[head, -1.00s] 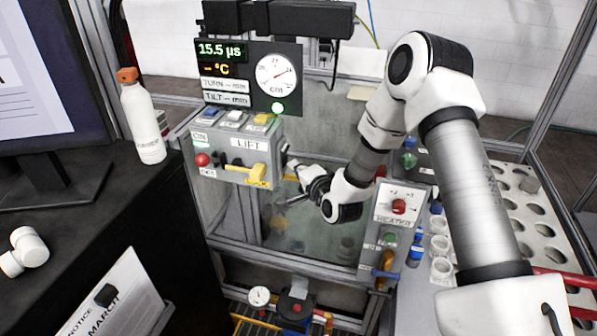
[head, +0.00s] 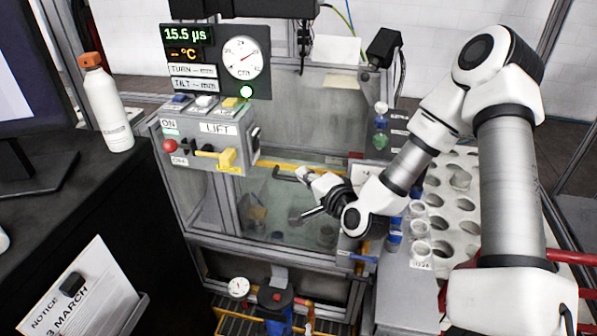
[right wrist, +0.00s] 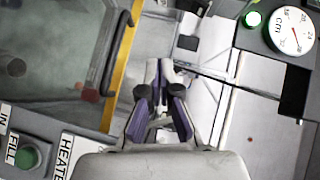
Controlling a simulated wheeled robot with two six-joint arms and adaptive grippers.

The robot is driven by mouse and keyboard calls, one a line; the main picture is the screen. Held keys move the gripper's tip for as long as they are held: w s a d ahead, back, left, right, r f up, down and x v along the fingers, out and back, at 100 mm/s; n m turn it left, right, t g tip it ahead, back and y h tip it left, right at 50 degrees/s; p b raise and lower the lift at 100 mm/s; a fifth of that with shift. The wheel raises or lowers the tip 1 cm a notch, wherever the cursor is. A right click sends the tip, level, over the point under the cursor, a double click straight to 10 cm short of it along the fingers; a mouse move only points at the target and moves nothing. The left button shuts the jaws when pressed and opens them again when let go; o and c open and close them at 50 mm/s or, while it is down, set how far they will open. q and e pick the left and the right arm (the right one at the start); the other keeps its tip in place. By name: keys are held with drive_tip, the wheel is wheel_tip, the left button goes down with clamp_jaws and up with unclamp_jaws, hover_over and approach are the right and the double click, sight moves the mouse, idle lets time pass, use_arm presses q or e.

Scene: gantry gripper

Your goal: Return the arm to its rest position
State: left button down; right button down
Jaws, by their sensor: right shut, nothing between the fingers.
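My right arm comes in from the right in the head view, with its elbow raised. Its gripper (head: 308,182) is in front of the glass tank (head: 285,225), to the right of the LIFT control box (head: 207,142). In the right wrist view the gripper (right wrist: 165,72) shows its two purple-padded fingers, shut with nothing between them. The yellow-edged tank rim lies to their left in that view. My left gripper is not in view.
A display panel with a round gauge (head: 243,57) stands above the LIFT box. A white bottle (head: 108,108) stands on the black desk at left. A white rack with round holes (head: 460,205) and several small cups lie beside my right forearm.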

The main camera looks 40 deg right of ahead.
drive_tip(key=s+a+f+n+g+y, duration=0.1)
drive_tip(key=s+a+f+n+g, duration=0.25)
drive_tip(key=f, duration=0.45)
drive_tip(key=s+a+f+n+g+y, duration=0.1)
drive_tip(key=s+a+f+n+g, duration=0.15)
drive_tip(key=s+a+f, duration=0.4)
drive_tip(key=s+a+f+n+g+y, duration=0.1)
drive_tip(key=s+a+f+n+g, duration=0.15)
drive_tip(key=f, duration=0.75)
drive_tip(key=s+f+n+g, duration=0.2)
drive_tip(key=s+n+g, duration=0.1)
drive_tip(key=s, duration=0.4)
drive_tip(key=s+f+n+g+h, duration=0.1)
drive_tip(key=s+f+n+g, duration=0.2)
drive_tip(key=s, duration=0.5)
drive_tip(key=shift+s+a+f+n+g, duration=0.25)
drive_tip(key=shift+n+g, duration=0.5)
drive_tip(key=shift+n, duration=0.2)
